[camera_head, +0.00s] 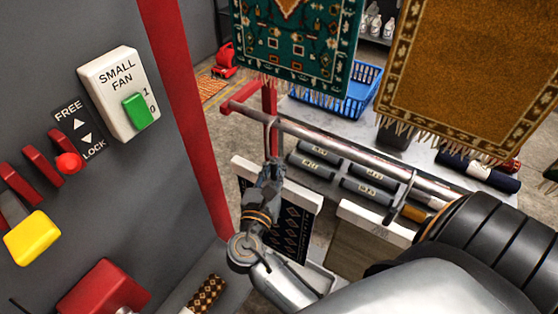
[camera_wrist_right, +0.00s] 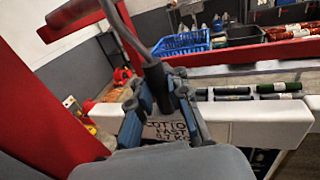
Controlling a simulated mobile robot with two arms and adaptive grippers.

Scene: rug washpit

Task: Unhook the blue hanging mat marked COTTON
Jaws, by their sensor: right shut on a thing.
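The dark blue mat (camera_head: 293,232) hangs below the rail, its white header bar (camera_head: 303,196) partly hidden behind my right gripper. In the right wrist view a white label (camera_wrist_right: 172,129) reads COTTON with smaller lines below, partly covered by the fingers. My right gripper (camera_head: 271,172) is at the top middle of this mat, just below the rail. It is shut on the mat's dark hanger hook (camera_wrist_right: 154,72), which rises between the fingers. In the head view the hook still reaches up to the rail (camera_head: 345,150). My left gripper is not in view.
A second mat with a white header (camera_head: 375,222) hangs to the right on the same rail. A red post (camera_head: 200,120) and a grey switch panel (camera_head: 150,60) stand at left. Large fringed rugs (camera_head: 295,40) hang beyond. A blue basket (camera_head: 352,95) sits behind.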

